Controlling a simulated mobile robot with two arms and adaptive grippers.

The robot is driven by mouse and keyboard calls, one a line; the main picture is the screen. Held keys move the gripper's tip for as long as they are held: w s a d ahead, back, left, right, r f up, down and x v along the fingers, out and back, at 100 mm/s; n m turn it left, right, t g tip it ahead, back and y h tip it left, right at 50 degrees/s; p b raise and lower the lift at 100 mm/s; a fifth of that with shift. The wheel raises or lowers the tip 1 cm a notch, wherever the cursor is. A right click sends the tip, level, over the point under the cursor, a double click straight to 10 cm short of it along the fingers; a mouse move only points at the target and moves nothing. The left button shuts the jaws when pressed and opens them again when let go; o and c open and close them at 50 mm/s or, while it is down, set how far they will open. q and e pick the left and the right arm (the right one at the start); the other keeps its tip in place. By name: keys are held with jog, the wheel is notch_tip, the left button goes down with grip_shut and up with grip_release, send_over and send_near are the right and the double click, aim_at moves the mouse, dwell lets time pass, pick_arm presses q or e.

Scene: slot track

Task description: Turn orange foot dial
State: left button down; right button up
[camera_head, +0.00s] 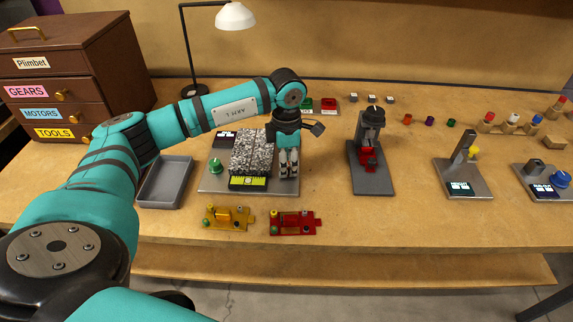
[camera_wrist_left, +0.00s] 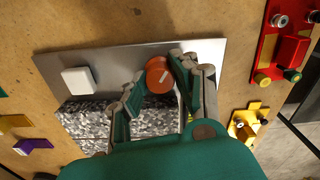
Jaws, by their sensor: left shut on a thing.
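The orange foot dial (camera_wrist_left: 159,75) is a round knob with a pale pointer line, at the edge of the metal plate (camera_wrist_left: 110,58) in the left wrist view. My left gripper (camera_wrist_left: 158,70) has its fingers on both sides of the dial and is shut on it. In the head view my left gripper (camera_head: 288,174) points down at the right side of the plate (camera_head: 210,184), beside a speckled grey block (camera_head: 251,152). It hides the dial there. My right gripper is not in view.
A green knob (camera_head: 215,164) stands on the plate's left side, near a grey tray (camera_head: 164,183). Yellow (camera_head: 228,217) and red (camera_head: 294,223) fixtures lie in front. A grey stand with a red part (camera_head: 369,158) is to the right. A lamp (camera_head: 234,17) stands behind.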

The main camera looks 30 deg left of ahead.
pick_arm(q)
jog(key=shift+m, duration=0.3)
jog(key=shift+r, duration=0.1)
jog(key=c, duration=1)
grip_release()
notch_tip(320, 180, up, 12)
jog(key=shift+f, duration=0.1)
